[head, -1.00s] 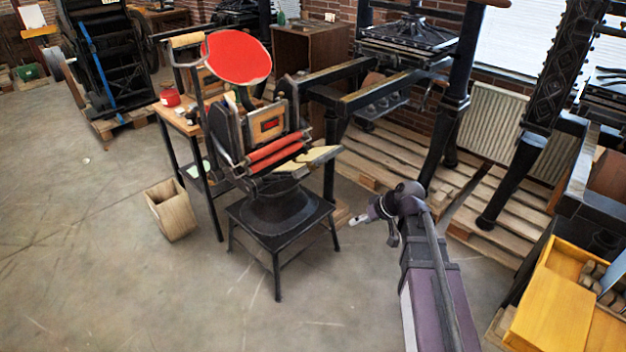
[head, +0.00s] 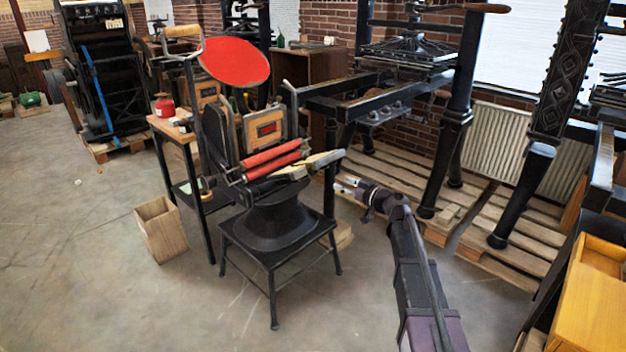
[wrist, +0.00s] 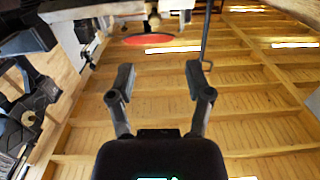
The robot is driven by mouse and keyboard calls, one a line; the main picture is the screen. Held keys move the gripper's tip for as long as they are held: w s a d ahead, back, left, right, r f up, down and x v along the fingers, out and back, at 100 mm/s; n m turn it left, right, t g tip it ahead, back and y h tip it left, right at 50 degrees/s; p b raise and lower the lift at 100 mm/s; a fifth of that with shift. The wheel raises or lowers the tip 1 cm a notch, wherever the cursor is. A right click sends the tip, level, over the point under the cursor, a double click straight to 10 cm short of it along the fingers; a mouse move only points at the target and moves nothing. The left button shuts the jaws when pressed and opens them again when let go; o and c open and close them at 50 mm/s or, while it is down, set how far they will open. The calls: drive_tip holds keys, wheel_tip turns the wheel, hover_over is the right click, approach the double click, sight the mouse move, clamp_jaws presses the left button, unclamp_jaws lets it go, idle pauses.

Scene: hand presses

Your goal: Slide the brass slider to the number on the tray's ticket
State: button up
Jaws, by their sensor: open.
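My gripper (head: 347,186) is at the end of my raised arm, to the right of the small press on the black stand. In the wrist view my gripper (wrist: 160,85) is open, with its two fingers apart and nothing between them. The small press (head: 272,165) has a round red disc (head: 235,62) at its top and red rollers below. The red disc also shows in the wrist view (wrist: 150,40), beyond the fingers. I cannot make out a brass slider, the tray or its ticket in these frames.
A wooden bin (head: 161,229) stands on the floor left of the black stand (head: 275,246). A side table holds a red can (head: 165,107). Large black presses stand behind on wooden pallets (head: 520,210). A yellow wooden cabinet (head: 590,300) is at the right. The floor at the front left is clear.

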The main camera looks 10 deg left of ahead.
sight(314, 169)
drive_tip(key=shift+w, duration=0.4)
drive_tip(key=x, duration=1.3)
drive_tip(key=shift+w+a+r, duration=0.2)
drive_tip(key=shift+w+a, duration=0.05)
drive_tip(key=shift+w, duration=0.1)
drive_tip(key=shift+s, duration=0.1)
drive_tip(key=c, duration=0.9)
